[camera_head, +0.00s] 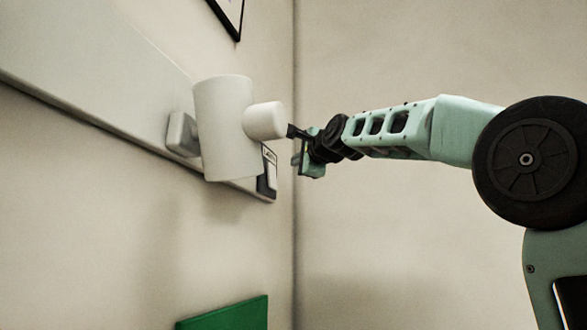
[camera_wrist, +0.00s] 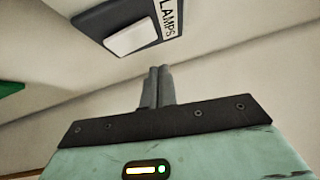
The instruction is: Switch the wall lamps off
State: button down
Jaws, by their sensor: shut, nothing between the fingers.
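The lamp switch is a dark plate with a white rocker (camera_wrist: 131,37) and a label reading "LAMPS" (camera_wrist: 169,18). In the head view the switch plate (camera_head: 267,180) is partly hidden behind a white wall lamp. The wall lamp (camera_head: 222,130) is a white cylinder with a smaller round part (camera_head: 264,121) on its right; I cannot tell whether it is lit. My gripper (camera_wrist: 158,72) is shut and empty, its fingertips just below the rocker in the wrist view, seemingly apart from it. In the head view my gripper (camera_head: 291,131) is right of the lamp, near the wall corner.
A pale ledge or panel (camera_head: 90,70) runs along the left wall behind the lamp. A framed picture (camera_head: 231,12) hangs above. A green panel (camera_head: 225,314) is at the bottom. The right wall (camera_head: 400,50) is bare, with free room below my arm.

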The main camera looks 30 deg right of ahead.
jog(key=s+b, duration=0.2)
jog(key=s, duration=0.5)
jog(key=shift+s+a+r+b, duration=0.2)
jog(key=shift+a+r+b, duration=0.1)
jog(key=shift+b, duration=0.1)
